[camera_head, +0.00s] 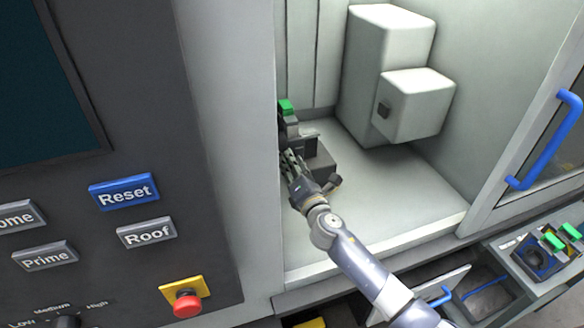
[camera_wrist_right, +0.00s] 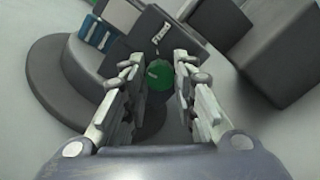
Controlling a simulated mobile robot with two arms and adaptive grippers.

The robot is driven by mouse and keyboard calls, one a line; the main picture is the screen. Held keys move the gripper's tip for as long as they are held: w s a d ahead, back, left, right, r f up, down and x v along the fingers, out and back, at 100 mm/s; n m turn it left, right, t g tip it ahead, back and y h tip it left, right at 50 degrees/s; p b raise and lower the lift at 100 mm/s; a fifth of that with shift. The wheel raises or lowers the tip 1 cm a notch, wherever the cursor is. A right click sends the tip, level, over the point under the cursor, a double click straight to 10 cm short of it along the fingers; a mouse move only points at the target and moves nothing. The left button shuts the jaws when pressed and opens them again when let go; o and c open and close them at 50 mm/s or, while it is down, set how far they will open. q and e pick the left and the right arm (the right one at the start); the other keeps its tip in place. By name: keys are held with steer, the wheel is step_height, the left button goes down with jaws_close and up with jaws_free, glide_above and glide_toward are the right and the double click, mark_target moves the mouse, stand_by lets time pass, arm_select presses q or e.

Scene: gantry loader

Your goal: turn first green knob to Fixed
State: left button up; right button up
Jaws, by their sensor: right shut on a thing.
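In the right wrist view a round green knob (camera_wrist_right: 159,75) sits between the two fingers of my right gripper (camera_wrist_right: 157,85). A dark block with a small white label (camera_wrist_right: 162,33) lies just beyond it. In the head view my right gripper (camera_head: 292,166) reaches into the machine's open bay, against a dark fixture (camera_head: 318,160) at its left side. The gripper is shut on the knob. The knob is hidden there by the gripper and fixture, and its setting cannot be read. A green block (camera_head: 286,107) shows on top of the fixture. My left gripper is not in view.
A control panel with a blue Reset button (camera_head: 125,192) and a red stop button (camera_head: 187,303) stands at the left. A pale box-shaped unit (camera_head: 417,105) fills the back of the bay. A blue door handle (camera_head: 546,140) is at the right. The bay floor's right side is clear.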

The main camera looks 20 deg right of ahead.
steer(key=m+b, duration=0.2)
steer(key=m, duration=0.8)
steer(key=shift+f, duration=0.15)
steer(key=shift+m, duration=0.3)
stand_by(0.3)
steer(key=o, duration=1.1)
steer(key=shift+c, duration=0.2)
steer(key=s, duration=1.2)
steer(key=shift+d, duration=0.25)
